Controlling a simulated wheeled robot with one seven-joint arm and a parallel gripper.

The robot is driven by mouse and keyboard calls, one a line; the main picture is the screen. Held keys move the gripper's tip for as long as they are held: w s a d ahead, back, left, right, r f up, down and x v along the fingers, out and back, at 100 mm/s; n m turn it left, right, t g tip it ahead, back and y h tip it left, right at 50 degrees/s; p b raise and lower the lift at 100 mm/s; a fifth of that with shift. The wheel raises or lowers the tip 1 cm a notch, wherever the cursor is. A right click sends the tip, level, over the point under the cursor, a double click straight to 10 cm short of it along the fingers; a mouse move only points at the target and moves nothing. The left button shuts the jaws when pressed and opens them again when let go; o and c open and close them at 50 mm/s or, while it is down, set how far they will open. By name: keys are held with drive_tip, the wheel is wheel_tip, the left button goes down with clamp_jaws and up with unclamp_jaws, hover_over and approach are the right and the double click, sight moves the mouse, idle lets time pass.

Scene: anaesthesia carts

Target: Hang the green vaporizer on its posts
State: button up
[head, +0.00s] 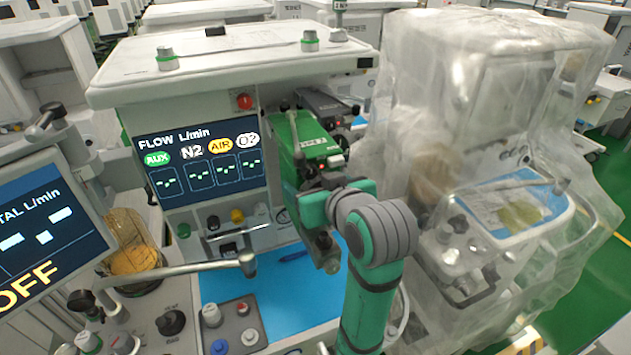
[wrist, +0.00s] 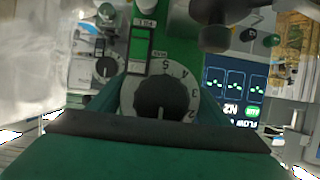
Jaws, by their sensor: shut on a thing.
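The green vaporizer (head: 300,137) is a boxy unit with a white label, in front of the anaesthesia cart to the right of its flow screen. My gripper (head: 312,183) is shut on its near end. In the wrist view the vaporizer's numbered dial (wrist: 160,97) fills the middle, with its green body (wrist: 180,40) beyond. A dark vaporizer (head: 328,104) sits just behind and to the right of the green one. The posts are hidden, so I cannot tell whether the green vaporizer touches them.
The flow screen (head: 208,163) is close on the left. A blue work surface (head: 262,312) lies below, with a metal arm (head: 205,266) reaching over its left part. A plastic-covered cart (head: 490,130) stands close on the right. The white cart top (head: 235,62) overhangs behind.

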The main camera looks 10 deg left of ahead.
drive_tip(key=w+a, duration=1.1)
drive_tip(key=w, duration=0.5)
drive_tip(key=shift+w+a, duration=0.15)
drive_tip(key=shift+w, duration=0.1)
idle(1.2)
drive_tip(key=shift+s+a, duration=0.1)
drive_tip(key=shift+s, duration=0.05)
idle(1.4)
idle(0.6)
drive_tip(key=shift+f, duration=1.2)
drive_tip(key=o, duration=2.2)
drive_tip(key=shift+c, duration=0.2)
drive_tip(key=shift+f, duration=0.1)
